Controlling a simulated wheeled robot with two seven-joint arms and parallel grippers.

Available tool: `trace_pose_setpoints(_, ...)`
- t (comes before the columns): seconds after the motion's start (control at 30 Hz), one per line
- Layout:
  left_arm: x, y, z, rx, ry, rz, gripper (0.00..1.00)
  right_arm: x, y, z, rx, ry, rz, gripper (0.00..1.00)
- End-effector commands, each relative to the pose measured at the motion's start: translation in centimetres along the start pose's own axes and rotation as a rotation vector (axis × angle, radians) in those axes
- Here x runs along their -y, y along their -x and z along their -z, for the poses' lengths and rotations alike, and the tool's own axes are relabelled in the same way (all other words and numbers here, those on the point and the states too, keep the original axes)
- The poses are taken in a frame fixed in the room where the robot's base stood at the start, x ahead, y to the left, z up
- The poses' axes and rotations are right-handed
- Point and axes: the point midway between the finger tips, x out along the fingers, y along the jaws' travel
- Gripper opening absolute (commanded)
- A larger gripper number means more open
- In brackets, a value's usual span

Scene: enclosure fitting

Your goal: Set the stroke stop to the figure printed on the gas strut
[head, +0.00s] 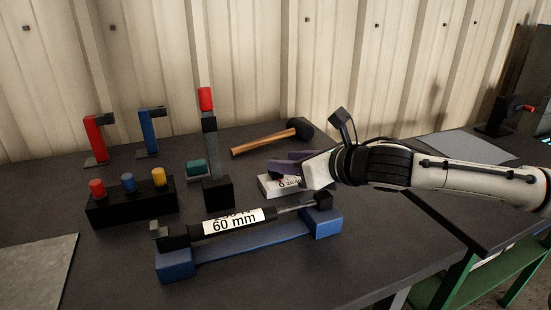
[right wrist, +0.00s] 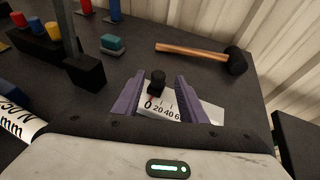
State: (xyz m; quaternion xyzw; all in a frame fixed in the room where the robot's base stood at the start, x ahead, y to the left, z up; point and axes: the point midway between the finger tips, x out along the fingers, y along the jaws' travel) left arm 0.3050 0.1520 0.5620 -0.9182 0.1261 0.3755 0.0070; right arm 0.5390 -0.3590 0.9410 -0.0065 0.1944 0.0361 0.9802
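The gas strut (head: 235,221) lies in a blue cradle (head: 250,244). Its white label reads "60 mm", with a partly cut-off line above it; part of the label also shows in the right wrist view (right wrist: 14,122). The stroke stop has a white scale block (head: 268,187), marked 0, 20, 40 and a partly hidden 6 in the right wrist view (right wrist: 205,110). Its black knob (right wrist: 157,80) stands near the 0 end. My right gripper (head: 283,163) is over the block, its purple fingers (right wrist: 161,90) open on both sides of the knob with gaps. My left gripper is out of view.
A black post with a red top (head: 206,100) stands left of the scale block. A hammer (head: 270,138) and a teal-topped block (head: 197,168) lie behind. A black rack with coloured knobs (head: 130,202) and red and blue clamps (head: 95,138) are at left.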

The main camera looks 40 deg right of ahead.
Motion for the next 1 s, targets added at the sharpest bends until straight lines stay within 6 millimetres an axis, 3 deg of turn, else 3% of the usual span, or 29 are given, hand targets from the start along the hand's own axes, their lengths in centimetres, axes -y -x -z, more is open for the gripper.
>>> trace_pose_setpoints(0.4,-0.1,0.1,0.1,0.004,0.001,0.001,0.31,-0.2,-3.9,-0.1,0.0,-0.001,-0.004,0.38)
trace_pose_setpoints(0.8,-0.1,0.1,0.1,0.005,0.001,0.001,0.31,-0.3,-4.5,0.0,-0.002,0.004,-0.004,0.38)
trace_pose_setpoints(0.87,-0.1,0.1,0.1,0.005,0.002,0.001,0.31,-0.3,-4.5,0.0,-0.002,0.004,-0.004,0.31)
trace_pose_setpoints(1.0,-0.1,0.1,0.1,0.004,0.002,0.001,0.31,-0.3,-4.5,0.0,-0.002,0.004,-0.004,0.08)
